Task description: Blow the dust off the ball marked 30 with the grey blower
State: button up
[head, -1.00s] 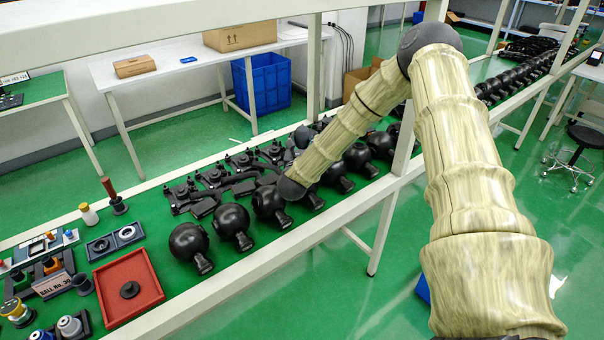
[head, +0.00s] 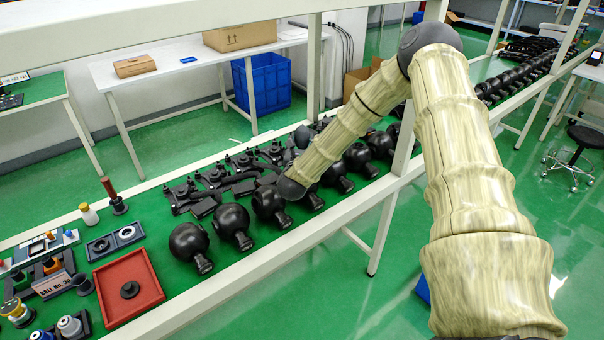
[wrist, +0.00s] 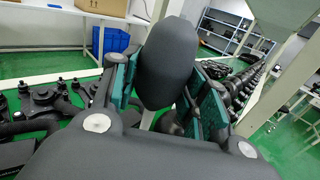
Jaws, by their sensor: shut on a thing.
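The grey blower shows in the wrist view as a smooth dark grey bulb (wrist: 167,62). My gripper (wrist: 164,92) is shut on it, with a green pad on either side of the bulb. The blower's nozzle cannot be made out. In the head view my forearm hides most of the gripper; a grey rounded shape (head: 302,137), likely the bulb, shows just beyond it. Several black balls with short necks stand in a row on the green bench, among them one at the left end (head: 188,241). I cannot read a number or see dust on any of them.
Black brackets (head: 205,188) lie behind the balls. A white frame post (head: 312,65) and front rail (head: 270,262) border the bench.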

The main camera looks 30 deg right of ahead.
aim_at(302, 131)
jog(key=shift+r, duration=0.15)
jog(key=shift+r, duration=2.4)
